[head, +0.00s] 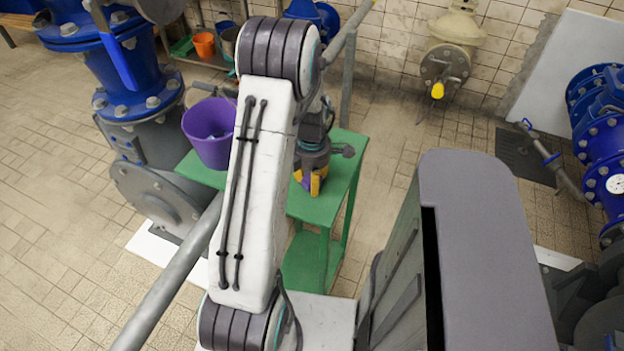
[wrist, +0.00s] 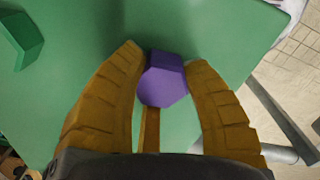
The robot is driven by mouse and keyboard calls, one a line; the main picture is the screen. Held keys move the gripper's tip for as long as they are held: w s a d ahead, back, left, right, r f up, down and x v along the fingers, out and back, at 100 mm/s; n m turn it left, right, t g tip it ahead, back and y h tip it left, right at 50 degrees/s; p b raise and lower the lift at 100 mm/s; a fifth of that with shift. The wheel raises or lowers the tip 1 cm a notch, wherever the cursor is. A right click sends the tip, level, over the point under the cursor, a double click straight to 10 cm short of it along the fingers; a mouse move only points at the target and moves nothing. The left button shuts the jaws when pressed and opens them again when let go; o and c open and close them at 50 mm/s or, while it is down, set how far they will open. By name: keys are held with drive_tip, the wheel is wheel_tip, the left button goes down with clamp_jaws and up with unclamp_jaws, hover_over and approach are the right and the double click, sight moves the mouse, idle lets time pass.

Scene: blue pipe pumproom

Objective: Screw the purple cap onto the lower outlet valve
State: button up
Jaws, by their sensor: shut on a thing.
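My gripper (wrist: 168,75) is shut on the purple cap (wrist: 162,85), which sits between its yellow-brown fingertips in the wrist view. In the head view my gripper (head: 312,185) is low over the green table (head: 328,203), and a bit of purple shows between its fingers. I cannot tell whether the cap touches the tabletop. A cream valve (head: 446,62) with a yellow end pointing down is on the tiled wall at the back right, well away from my gripper. I cannot tell for sure that it is the lower outlet valve.
A purple bucket (head: 209,135) stands at the table's left end. Large blue pipes (head: 132,70) rise on the left, and more blue pipework (head: 603,140) is on the right. A grey rail runs along the table's left side. Tiled floor (head: 440,135) is clear between table and cream valve.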

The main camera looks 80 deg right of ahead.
drive_tip(key=shift+r+p, duration=1.75)
drive_tip(key=shift+r, duration=1.15)
drive_tip(key=shift+s, duration=0.15)
